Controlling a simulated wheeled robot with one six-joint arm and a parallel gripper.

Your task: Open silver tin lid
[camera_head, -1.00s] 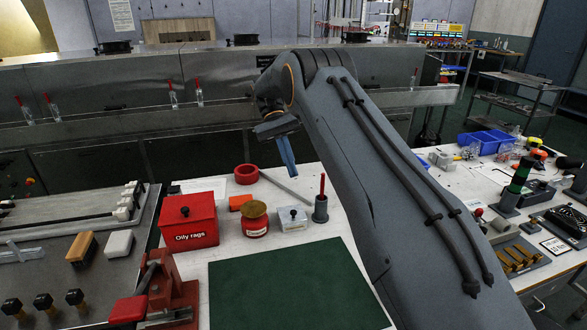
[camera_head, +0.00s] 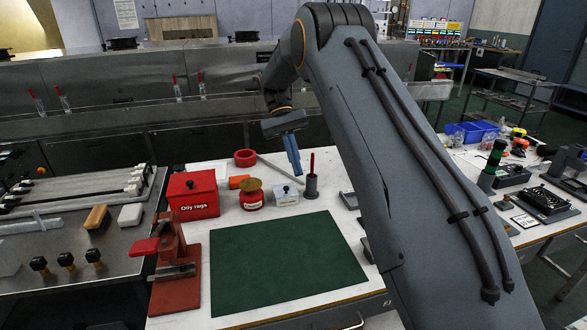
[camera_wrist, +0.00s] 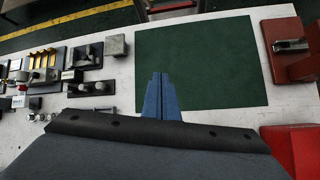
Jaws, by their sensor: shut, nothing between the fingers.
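The silver tin (camera_head: 287,199) is a small pale box with a black knob on its closed lid. It stands on the white bench in the head view, between a red jar (camera_head: 252,202) and a grey holder (camera_head: 311,191). My gripper (camera_head: 298,174) is shut and empty, its blue fingers pointing down just above and behind the tin in that view; I cannot tell the exact gap. In the wrist view my shut fingers (camera_wrist: 159,75) show against the green mat (camera_wrist: 205,60). The tin cannot be made out in that view.
A red "Oily rags" box (camera_head: 193,196) stands left of the jar. A red roll (camera_head: 245,158) lies behind. A red rod stands in the grey holder close to the tin. A red clamp tool (camera_head: 172,275) is at the front left. The green mat is clear.

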